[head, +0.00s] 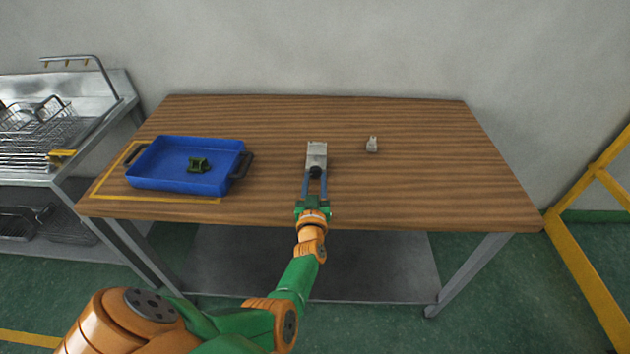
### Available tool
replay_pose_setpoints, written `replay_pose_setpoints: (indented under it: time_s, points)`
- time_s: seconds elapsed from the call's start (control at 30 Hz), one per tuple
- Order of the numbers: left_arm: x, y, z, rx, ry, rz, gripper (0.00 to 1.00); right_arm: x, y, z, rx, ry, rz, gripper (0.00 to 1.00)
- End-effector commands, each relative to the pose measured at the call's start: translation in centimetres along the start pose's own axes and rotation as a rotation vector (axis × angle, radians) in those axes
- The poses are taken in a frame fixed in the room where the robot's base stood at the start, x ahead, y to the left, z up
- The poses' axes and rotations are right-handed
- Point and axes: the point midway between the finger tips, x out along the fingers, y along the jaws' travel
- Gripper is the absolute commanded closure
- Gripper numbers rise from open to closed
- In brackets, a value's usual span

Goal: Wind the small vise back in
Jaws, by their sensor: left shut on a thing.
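The fine detail of the vise's jaws and screw is too small to tell. My right gripper does not show.
A blue tray (177,184) with dark handles stands on the left of the table, holding a dark green part (199,165). A small pale piece (372,144) stands right of the vise. The table's right side (450,170) is clear.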

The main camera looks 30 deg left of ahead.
Motion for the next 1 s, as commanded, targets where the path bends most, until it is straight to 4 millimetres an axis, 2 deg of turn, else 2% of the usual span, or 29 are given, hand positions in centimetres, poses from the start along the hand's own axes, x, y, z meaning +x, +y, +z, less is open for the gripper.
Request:
replay_pose_setpoints:
  time_s: [0.3, 0.33, 0.43, 0.7, 0.77, 0.9, 1.0]
  points:
    - [0.0, 0.0, 0.0, 0.001, 0.000, 0.001, 1.00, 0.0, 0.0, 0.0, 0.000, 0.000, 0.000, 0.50]
    - [0.0, 0.0, 0.0, 0.001, 0.000, 0.001, 0.54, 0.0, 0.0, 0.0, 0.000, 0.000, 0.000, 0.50]
    - [0.0, 0.0, 0.0, 0.001, 0.000, 0.001, 0.29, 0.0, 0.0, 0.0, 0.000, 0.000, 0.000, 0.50]
    - [0.0, 0.0, 0.0, 0.000, 0.000, 0.000, 0.29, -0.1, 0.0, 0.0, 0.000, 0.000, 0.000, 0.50]
    - [-0.5, 0.1, -0.2, 0.002, -0.002, 0.001, 0.29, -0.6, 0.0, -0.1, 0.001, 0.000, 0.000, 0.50]
    - [-3.4, 0.1, -0.7, 0.002, -0.005, 0.002, 0.29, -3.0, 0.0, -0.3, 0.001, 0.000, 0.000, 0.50]
    - [-5.4, 0.1, -0.5, 0.002, -0.004, 0.002, 0.29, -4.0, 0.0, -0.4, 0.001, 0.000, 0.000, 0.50]
